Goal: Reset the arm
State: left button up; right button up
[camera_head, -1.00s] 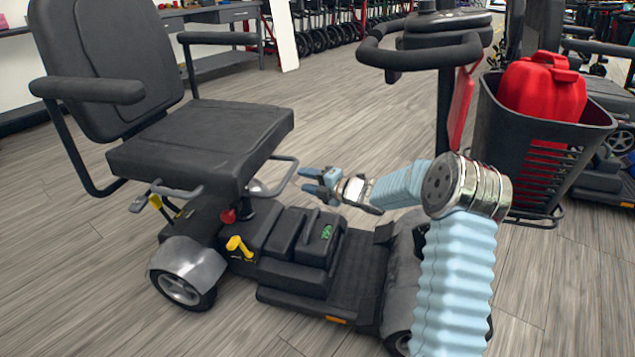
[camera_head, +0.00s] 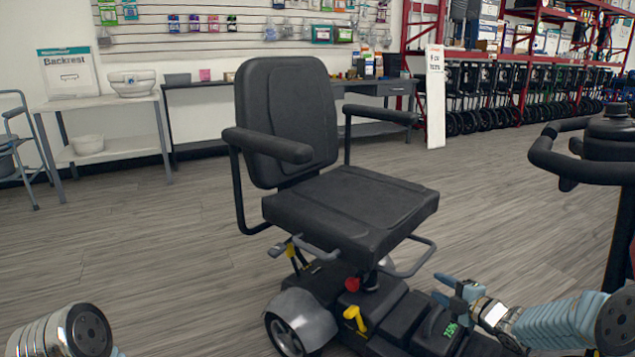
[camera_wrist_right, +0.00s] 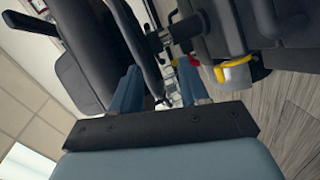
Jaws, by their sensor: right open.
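My right gripper (camera_head: 441,289) comes in from the right with light blue fingers, open and empty. It is over or beside the battery box (camera_head: 428,325) of the black scooter, below the seat (camera_head: 350,210); the exact gap cannot be told. In the right wrist view its two blue fingers (camera_wrist_right: 160,86) stand apart with nothing between them, facing the underside of the scooter seat. A silver joint of my left arm shows at the lower left corner of the head view; the left gripper is out of view.
The scooter's handlebar (camera_head: 590,160) stands at the right, close to my right arm. Behind are a white table (camera_head: 105,150), a dark workbench (camera_head: 200,125), a white sign board (camera_head: 435,95) and a row of folded wheeled items (camera_head: 500,95). Open floor lies left of the scooter.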

jog(key=s+a+f+m+g, duration=0.3)
jog(key=s+a+f+m, duration=0.25)
jog(key=f, duration=0.25)
jog(key=s+a+f+m+g+h, duration=0.1)
jog(key=s+a+f+m+g, duration=0.1)
jog(key=s+a+f+m, duration=0.45)
jog(key=s+a+f+m+g, duration=0.3)
jog(key=a+f+m, duration=0.1)
jog(key=a+f, duration=0.4)
jog(key=s+a+f+m+g, duration=0.3)
jog(key=s, duration=0.6)
jog(key=s+a+f+m+g, duration=0.2)
jog(key=s+m+g, duration=0.1)
jog(key=s, duration=0.6)
notch_tip(320, 180, up, 13)
jog(key=p, duration=1.4)
jog(key=shift+w+a+f, duration=0.15)
jog(key=shift+w+a, duration=0.25)
